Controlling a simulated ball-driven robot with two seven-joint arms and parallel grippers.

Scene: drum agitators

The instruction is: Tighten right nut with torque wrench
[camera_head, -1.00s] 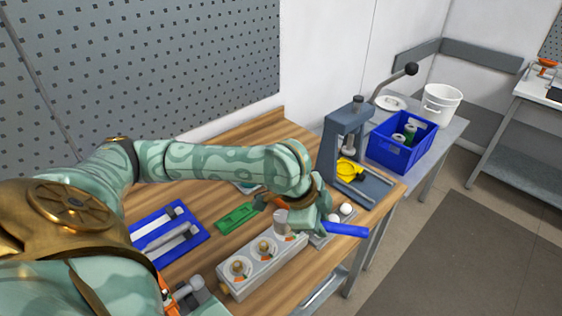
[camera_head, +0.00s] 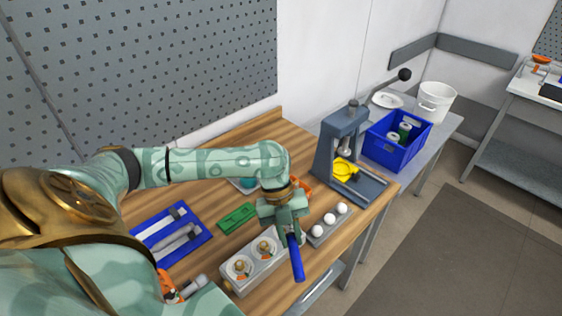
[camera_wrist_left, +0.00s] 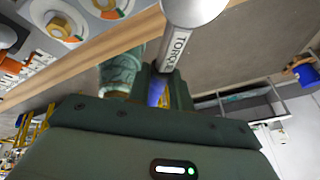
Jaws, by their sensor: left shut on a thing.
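My left gripper (camera_head: 288,218) is shut on the torque wrench, whose blue handle (camera_head: 296,258) points toward the front edge of the bench. In the left wrist view, the wrench's grey shaft (camera_wrist_left: 177,45), lettered "TORQUE", runs from between the fingers (camera_wrist_left: 165,92) to a round head at the top edge. The grey nut block (camera_head: 233,287) lies under and left of the gripper. Its left nut (camera_head: 240,268) and middle nut (camera_head: 265,247) show. The right nut is hidden behind the gripper in the head view, so its contact with the wrench cannot be seen.
A rack with white knobs (camera_head: 330,219) stands right of the gripper. A grey press (camera_head: 341,150) stands behind it. A green plate (camera_head: 237,217) and a blue tray (camera_head: 201,247) with grey bars lie to the left. The bench's front edge is close.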

